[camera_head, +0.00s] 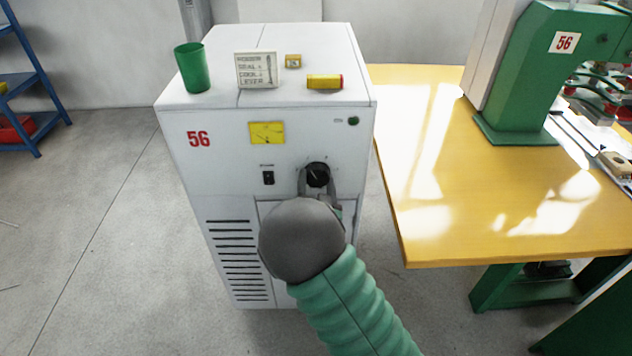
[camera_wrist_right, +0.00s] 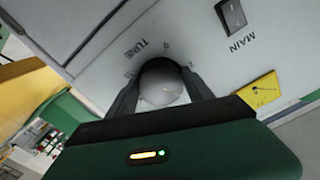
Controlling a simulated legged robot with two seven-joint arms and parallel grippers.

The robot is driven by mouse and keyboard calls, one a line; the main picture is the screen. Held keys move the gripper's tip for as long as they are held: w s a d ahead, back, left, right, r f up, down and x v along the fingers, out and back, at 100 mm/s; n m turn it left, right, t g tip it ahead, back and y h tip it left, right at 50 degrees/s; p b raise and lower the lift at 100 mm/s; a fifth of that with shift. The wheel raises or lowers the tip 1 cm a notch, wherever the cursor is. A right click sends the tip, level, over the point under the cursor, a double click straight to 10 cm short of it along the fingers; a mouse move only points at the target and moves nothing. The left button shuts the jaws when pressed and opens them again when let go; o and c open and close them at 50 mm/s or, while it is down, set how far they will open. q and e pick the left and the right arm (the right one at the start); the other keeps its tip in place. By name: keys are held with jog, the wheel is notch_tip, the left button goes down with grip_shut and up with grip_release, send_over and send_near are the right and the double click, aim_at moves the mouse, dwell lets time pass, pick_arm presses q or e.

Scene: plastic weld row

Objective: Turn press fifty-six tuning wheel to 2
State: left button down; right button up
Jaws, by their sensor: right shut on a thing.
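The press cabinet (camera_head: 210,175) is white with a red 56 on its front. Its tuning wheel (camera_head: 317,172) is a dark round knob at the right of the front face. My right gripper (camera_head: 320,187) reaches it from below and is shut on it. In the right wrist view the two dark fingers (camera_wrist_right: 163,90) lie on either side of the wheel (camera_wrist_right: 162,82), whose face looks pale with glare. The word TUNE and the figures 0 and 2 show around it. I cannot read which figure the wheel points to. My left gripper is not in view.
A green cup (camera_head: 192,68), a sign (camera_head: 256,70) and a red-yellow item (camera_head: 324,82) stand on top. A yellow table (camera_head: 480,200) with the green press (camera_head: 530,75) is right.

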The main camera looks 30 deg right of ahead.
jog(key=n+p, duration=0.1)
jog(key=n, duration=0.4)
jog(key=shift+s, duration=0.1)
jog(key=shift+d+f+n+p, duration=0.15)
jog(key=shift+n+p, duration=0.85)
jog(key=shift+n, duration=1.2)
jog(key=o, duration=1.4)
jog(key=shift+c, duration=0.2)
